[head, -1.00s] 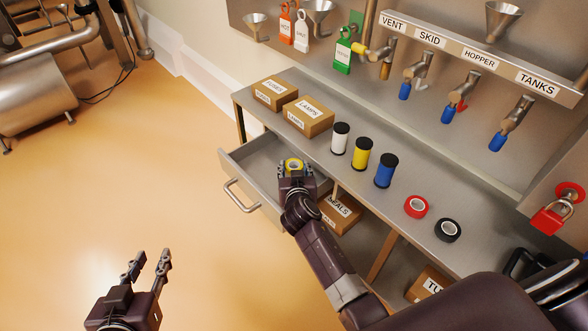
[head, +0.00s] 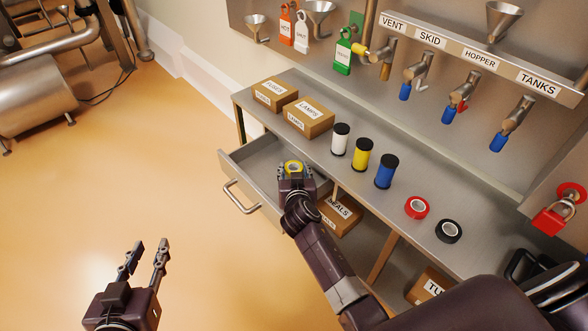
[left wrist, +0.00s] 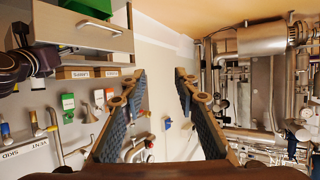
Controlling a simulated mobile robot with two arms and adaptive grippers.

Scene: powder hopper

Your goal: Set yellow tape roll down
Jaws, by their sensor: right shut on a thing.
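The yellow tape roll (head: 294,168) is held by my right gripper (head: 293,172), whose fingers are closed on it. The roll is over the open drawer (head: 255,158), at the drawer's right side. I cannot tell whether the roll touches the drawer floor. My left gripper (head: 146,250) is open and empty above the orange floor at the lower left, well apart from the drawer. Its two spread fingers also show in the left wrist view (left wrist: 160,92), with nothing between them.
Boxes marked FUSES (head: 274,95) and LAMPS (head: 309,117) stand on the bench (head: 330,172). A SEALS box (head: 341,213) sits below. The drawer's left part is empty.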

